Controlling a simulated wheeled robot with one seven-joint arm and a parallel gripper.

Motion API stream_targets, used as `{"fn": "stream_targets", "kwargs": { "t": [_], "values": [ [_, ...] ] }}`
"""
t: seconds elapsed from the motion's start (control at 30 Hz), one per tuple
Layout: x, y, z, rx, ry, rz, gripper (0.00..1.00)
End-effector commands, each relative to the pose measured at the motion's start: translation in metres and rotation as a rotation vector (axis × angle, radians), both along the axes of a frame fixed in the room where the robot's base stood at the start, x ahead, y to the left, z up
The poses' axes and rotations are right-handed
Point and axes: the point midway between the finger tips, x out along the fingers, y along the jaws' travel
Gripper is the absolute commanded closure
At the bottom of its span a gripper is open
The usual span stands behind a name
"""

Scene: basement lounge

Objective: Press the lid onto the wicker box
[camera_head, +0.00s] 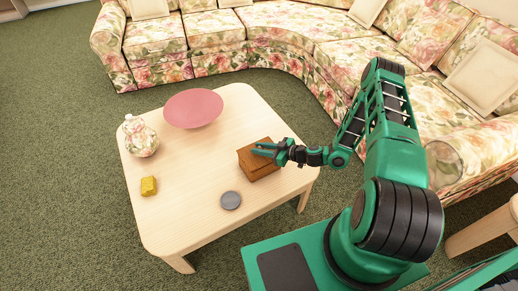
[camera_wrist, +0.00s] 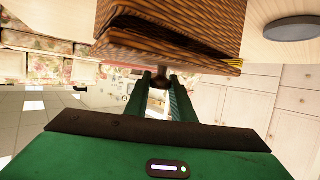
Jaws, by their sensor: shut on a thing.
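The brown wicker box (camera_head: 262,170) stands on the light wooden table near its right side, and it fills the top of the wrist view (camera_wrist: 190,18). Its wicker lid (camera_wrist: 135,48) lies over the box mouth. My gripper (camera_head: 262,149) is over the box top. In the wrist view my gripper (camera_wrist: 163,82) has its fingers closed around a small dark knob (camera_wrist: 162,79) on the lid. The box's inside is hidden.
The table (camera_head: 190,205) also holds a pink bowl (camera_head: 193,108), a floral jar (camera_head: 141,137), a yellow block (camera_head: 149,186) and a grey disc (camera_head: 231,200), which lies close to the box. A floral sofa (camera_head: 215,35) curves behind the table. The table's middle is clear.

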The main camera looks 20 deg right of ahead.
Motion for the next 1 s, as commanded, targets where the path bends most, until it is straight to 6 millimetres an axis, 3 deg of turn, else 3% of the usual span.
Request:
{"fn": "stream_targets", "kwargs": {
  "t": [1.0],
  "values": [
    [-0.0003, 0.0005, -0.0072, 0.001, 0.001, 0.000, 1.00]
  ]
}}
